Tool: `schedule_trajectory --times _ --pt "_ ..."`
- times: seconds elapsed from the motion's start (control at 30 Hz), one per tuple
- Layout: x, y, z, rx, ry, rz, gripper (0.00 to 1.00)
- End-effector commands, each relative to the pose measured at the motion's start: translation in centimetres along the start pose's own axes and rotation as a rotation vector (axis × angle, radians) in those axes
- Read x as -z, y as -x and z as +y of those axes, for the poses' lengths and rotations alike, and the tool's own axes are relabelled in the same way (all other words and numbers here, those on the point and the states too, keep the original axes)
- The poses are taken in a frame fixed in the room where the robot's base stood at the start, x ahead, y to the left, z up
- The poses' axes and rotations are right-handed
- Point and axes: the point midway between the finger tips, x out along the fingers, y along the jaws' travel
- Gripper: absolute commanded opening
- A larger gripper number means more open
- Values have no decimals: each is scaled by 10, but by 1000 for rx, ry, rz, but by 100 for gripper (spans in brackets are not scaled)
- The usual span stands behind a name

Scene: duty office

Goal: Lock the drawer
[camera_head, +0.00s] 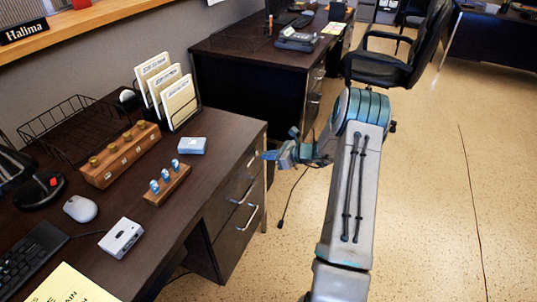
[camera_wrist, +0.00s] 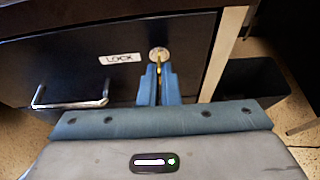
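The drawer (camera_wrist: 110,82) has a dark front with a metal handle (camera_wrist: 70,103) and a white label (camera_wrist: 122,58) reading LOCK. Its front looks flush with the desk in the wrist view. A round brass lock (camera_wrist: 159,53) sits right of the label. My gripper (camera_wrist: 158,78) is shut on a brass key (camera_wrist: 158,67) pointing at the lock. The key's tip meets the lock face; how deep it sits I cannot tell. In the head view my gripper (camera_head: 268,155) is at the desk's right front corner, where the key is too small to make out.
The desk top (camera_head: 215,165) holds a wooden block with brass knobs (camera_head: 120,155), a smaller rack with blue-topped items (camera_head: 168,185), small white boxes and a mouse (camera_head: 80,208). A chair (camera_head: 395,55) stands behind my arm. Open floor lies to the right, with a cable on it.

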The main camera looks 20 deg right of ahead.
Motion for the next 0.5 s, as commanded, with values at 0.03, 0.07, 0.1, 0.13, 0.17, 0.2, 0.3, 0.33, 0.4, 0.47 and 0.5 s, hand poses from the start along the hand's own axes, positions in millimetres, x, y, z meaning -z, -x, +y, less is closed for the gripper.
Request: schedule_trajectory --times 0.03,0.07,0.1,0.13,0.17,0.2,0.3,0.33,0.4,0.47,0.5 --pt "-1 0 -1 1 -1 -2 0" --pt "-1 0 -1 1 -1 -2 0" --pt "-1 0 -1 1 -1 -3 0" --pt "-1 0 -1 1 -1 -3 0" --pt "-1 0 -1 1 -1 -3 0" --pt "-1 0 -1 1 -1 -3 0" --pt "-1 0 -1 2 -1 -3 11" --pt "-1 0 -1 1 -1 -3 20" --pt "-1 0 -1 1 -1 -3 25" --pt "-1 0 0 1 0 -2 25" --pt "-1 0 0 1 0 -2 25"
